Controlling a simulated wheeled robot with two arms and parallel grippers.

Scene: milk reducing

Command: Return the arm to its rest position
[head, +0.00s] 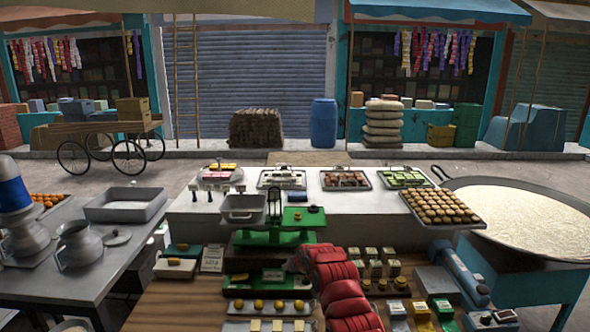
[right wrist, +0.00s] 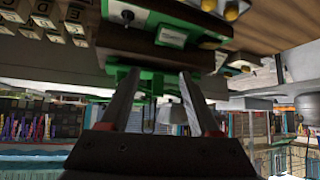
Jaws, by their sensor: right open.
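My red right arm (head: 345,290) reaches in from the bottom middle of the head view, over the wooden counter. Its gripper is hard to make out there, close to the green scale (head: 275,240). In the right wrist view, which is upside down, my right gripper (right wrist: 158,88) is open. Its two fingers stand apart with nothing held between them. Green parts of the stand and dark goods on the counter show just beyond the fingertips. My left gripper is not in view.
Trays of sweets line the white counter (head: 350,215). A wide pan (head: 520,220) of white milk stands at the right, with a tray of round sweets (head: 440,207) at its edge. Small boxes crowd the wooden counter beside my arm.

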